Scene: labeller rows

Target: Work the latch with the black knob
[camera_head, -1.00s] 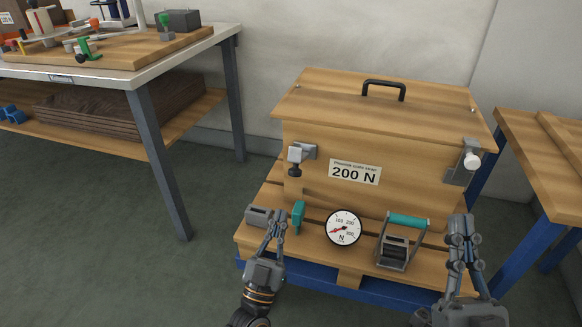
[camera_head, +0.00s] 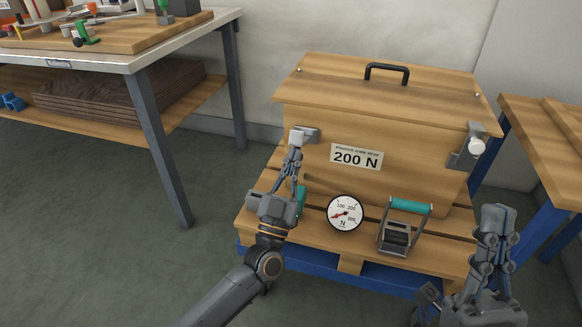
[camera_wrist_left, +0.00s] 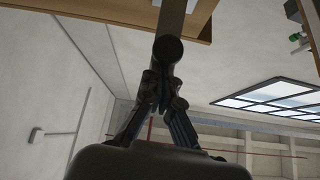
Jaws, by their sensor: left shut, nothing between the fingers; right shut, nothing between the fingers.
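The latch (camera_head: 302,135) is a grey metal fitting on the left of the wooden box's front. Its black knob is hidden behind my left gripper in the head view. In the left wrist view the dark round knob (camera_wrist_left: 168,48) hangs at the end of a bar. My left gripper (camera_head: 296,152) is shut and empty, its fingertips right at the knob, just below it in the wrist view (camera_wrist_left: 163,92). I cannot tell whether they touch. My right gripper (camera_head: 497,212) is shut and empty, low at the right, away from the box.
The wooden box (camera_head: 420,165) has a lid handle (camera_head: 387,72) and a "200 N" label (camera_head: 356,157). A second latch with a white knob (camera_head: 476,147) is at the right. A round gauge (camera_head: 345,212) and a teal-handled device (camera_head: 405,228) stand in front. A workbench (camera_head: 150,55) is at left.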

